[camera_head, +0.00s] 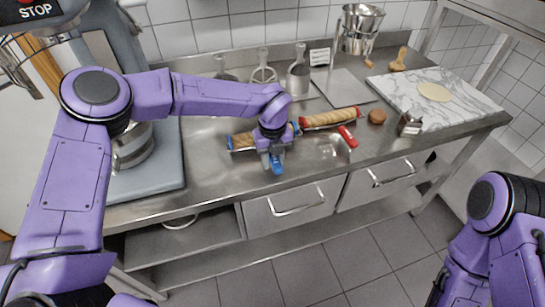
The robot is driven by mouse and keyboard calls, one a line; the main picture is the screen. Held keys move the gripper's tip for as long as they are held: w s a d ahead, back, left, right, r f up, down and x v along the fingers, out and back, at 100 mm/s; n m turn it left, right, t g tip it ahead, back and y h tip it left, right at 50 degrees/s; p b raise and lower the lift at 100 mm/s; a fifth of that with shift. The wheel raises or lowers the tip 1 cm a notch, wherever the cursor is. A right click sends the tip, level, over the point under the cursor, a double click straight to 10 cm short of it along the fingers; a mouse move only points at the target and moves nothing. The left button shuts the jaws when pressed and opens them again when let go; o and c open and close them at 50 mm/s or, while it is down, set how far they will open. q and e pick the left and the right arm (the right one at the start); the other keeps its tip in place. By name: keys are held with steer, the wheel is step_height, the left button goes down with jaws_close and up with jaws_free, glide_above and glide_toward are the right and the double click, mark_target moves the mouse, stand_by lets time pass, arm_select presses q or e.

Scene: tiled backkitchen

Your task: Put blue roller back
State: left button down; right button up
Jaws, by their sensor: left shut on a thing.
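The blue roller (241,140) has a tan cylinder with blue ends and a blue handle (277,163) toward the counter's front. My left gripper (272,148) is over its middle and shut on it, hiding part of the cylinder and the upper handle. I cannot tell whether the roller touches the counter (205,165). A similar roller with red ends, the red roller (330,119), lies just to the right and behind, its red handle (347,137) pointing forward. My right arm is at the lower right, and its gripper is not in the picture.
Behind stand several metal scoops (298,75) and a small sign (319,57). To the right are a flat metal sheet (343,88), a brown ball (377,117), a metal shaker (409,125) and a marble board (465,98) with dough (434,92). A mixer (150,180) stands left.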

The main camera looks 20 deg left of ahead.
arm_select(q)
steer(key=shift+f, duration=0.5)
steer(key=shift+w+a+f, duration=0.1)
steer(key=shift+w+f, duration=0.05)
steer(key=shift+f, duration=0.2)
steer(key=c, duration=0.8)
jaws_free()
steer(key=shift+o, duration=0.2)
